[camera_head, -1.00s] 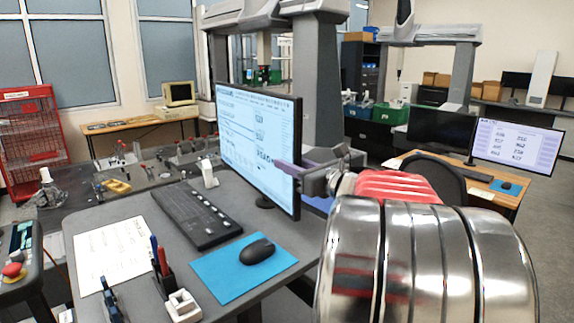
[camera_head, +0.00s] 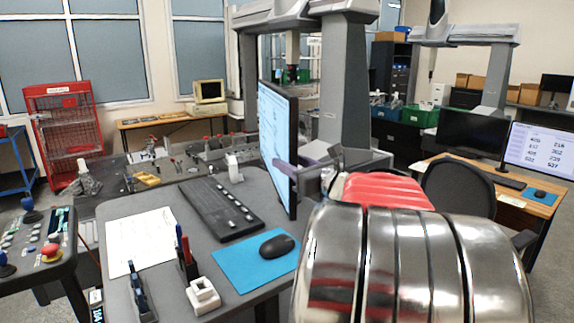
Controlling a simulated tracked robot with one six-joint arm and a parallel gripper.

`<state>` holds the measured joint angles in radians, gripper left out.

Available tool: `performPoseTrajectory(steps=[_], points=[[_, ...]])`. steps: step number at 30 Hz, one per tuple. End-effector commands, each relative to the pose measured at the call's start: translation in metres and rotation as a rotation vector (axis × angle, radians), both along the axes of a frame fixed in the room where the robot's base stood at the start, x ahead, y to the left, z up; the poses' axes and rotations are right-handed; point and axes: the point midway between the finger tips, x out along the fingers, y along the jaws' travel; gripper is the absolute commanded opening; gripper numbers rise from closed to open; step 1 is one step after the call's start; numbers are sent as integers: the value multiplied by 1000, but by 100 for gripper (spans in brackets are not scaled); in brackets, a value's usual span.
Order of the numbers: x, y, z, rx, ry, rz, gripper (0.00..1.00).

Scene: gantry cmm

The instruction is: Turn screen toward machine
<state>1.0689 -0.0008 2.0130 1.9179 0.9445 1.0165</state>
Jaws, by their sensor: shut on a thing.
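The screen (camera_head: 276,140) stands at the back of the grey desk in the head view, upright. It is seen almost edge-on, its lit face toward the left and its dark right edge toward me. My gripper (camera_head: 300,172) is at the right edge of the screen, shut on it at about mid-height. The machine (camera_head: 345,85), a grey gantry with a thick column, stands behind the screen. The screen's foot is hidden.
On the desk (camera_head: 195,265) lie a black keyboard (camera_head: 222,210), a mouse (camera_head: 277,245) on a blue mat (camera_head: 240,262), paper (camera_head: 138,240) and a pen holder (camera_head: 187,262). A control console (camera_head: 38,245) stands at left. A chair (camera_head: 458,188) and second desk are at right.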

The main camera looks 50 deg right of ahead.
Motion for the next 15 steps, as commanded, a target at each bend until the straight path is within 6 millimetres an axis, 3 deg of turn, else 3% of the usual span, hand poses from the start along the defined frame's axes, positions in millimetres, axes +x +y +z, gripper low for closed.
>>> performPoseTrajectory(steps=[6,7,15], points=[[2,1,2,-2,-4,9,0],[2,1,2,-2,-4,8,38],[-1,-2,1,0,-2,0,36]])
